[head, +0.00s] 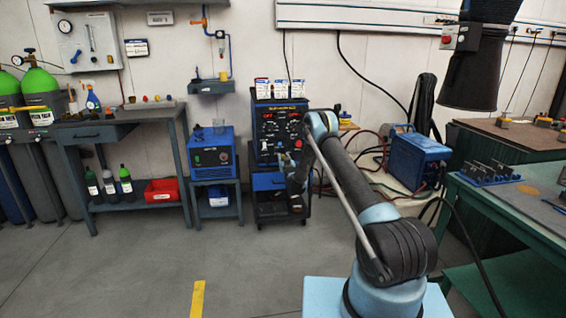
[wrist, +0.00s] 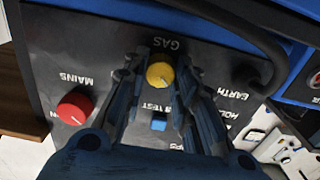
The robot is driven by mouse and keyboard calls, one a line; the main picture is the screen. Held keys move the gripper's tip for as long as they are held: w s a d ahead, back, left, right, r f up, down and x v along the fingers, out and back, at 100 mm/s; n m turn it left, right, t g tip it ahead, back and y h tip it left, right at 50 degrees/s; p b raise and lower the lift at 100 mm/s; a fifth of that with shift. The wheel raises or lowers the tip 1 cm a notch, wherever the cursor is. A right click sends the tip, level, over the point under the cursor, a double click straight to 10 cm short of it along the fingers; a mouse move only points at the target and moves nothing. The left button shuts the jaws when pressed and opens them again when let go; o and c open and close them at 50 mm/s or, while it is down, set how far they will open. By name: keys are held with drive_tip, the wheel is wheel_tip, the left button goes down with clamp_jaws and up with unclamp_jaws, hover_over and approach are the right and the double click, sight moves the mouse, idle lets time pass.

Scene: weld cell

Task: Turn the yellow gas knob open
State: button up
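The yellow gas knob (wrist: 160,75) sits on a dark panel (wrist: 112,50) under the word GAS, which reads upside down in the wrist view. My gripper (wrist: 161,68) has its two dark fingers on either side of the knob, with the knob between the tips. The fingers stand apart; I cannot tell whether either one touches the knob. In the head view my arm reaches to the front of the blue and black welding machine (head: 262,125). The yellow knob cannot be made out there.
A red mains knob (wrist: 74,107) and a blue test button (wrist: 159,122) are near the fingers. A dark cable (wrist: 240,40) curves close by on the right. A blue unit (head: 212,152) stands left of the machine. The floor at front left is clear.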

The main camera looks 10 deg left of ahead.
drive_tip(key=shift+c, duration=0.8)
drive_tip(key=shift+d+f+m, duration=0.1)
drive_tip(key=shift+d+m, duration=0.05)
drive_tip(key=shift+m, duration=2.85)
drive_tip(key=shift+d+m, duration=0.1)
drive_tip(key=shift+m, duration=2.9)
drive_tip(key=shift+d+f+m, duration=0.1)
drive_tip(key=shift+d+m, duration=0.05)
drive_tip(key=shift+m, duration=2.85)
drive_tip(key=shift+w, duration=0.1)
drive_tip(key=o, duration=1.1)
drive_tip(key=shift+a, duration=0.1)
